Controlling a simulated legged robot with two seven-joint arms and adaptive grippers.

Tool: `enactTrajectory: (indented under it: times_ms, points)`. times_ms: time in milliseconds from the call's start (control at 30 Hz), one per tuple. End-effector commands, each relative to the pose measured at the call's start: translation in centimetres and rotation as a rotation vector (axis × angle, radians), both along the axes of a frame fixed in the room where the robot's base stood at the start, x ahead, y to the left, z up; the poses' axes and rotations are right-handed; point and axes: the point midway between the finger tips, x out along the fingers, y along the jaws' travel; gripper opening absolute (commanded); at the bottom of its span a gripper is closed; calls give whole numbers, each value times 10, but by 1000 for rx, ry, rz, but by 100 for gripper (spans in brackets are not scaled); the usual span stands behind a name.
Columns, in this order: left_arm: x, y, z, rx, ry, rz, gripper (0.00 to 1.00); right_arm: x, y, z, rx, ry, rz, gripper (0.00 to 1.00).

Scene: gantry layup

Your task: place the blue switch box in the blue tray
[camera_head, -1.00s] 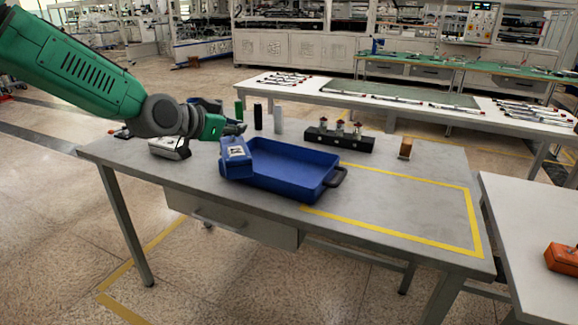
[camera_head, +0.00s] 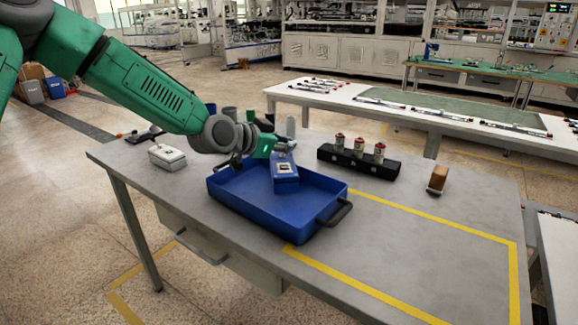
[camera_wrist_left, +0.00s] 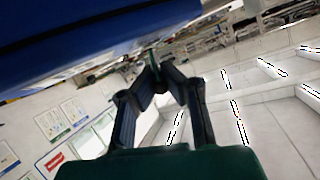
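The blue switch box (camera_head: 286,180) has a pale label on its upper face. In the head view it is over the inside of the blue tray, toward the back; I cannot tell whether it touches the tray floor. The blue tray (camera_head: 233,205) lies on the grey table with a dark handle at its right end. My left gripper (camera_head: 281,150) is shut on the far end of the box. In the left wrist view its dark fingers (camera_wrist_left: 156,70) come together beside a large blue surface, likely the box. My right gripper is not in view.
A black holder (camera_head: 358,166) with three small capped cylinders stands behind the tray. A brown block (camera_head: 437,180) is to its right. A white-grey box (camera_head: 167,157) lies at left. Upright cylinders (camera_head: 290,128) stand behind my gripper. The yellow-outlined area at right is clear.

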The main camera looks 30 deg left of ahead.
Motion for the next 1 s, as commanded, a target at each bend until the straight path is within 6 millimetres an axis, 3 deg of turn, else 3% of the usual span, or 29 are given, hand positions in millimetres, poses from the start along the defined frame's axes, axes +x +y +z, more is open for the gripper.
enactTrajectory:
  times_ms: [333,733,800,1000]
  points:
    - [1,1,-39,-1,0,2,0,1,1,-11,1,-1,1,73]
    - [0,-1,-44,2,-2,0,0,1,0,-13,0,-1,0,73]
    - [0,1,-43,-1,-1,1,25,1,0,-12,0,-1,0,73]
    - [0,1,-43,-1,-1,1,26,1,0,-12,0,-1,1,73]
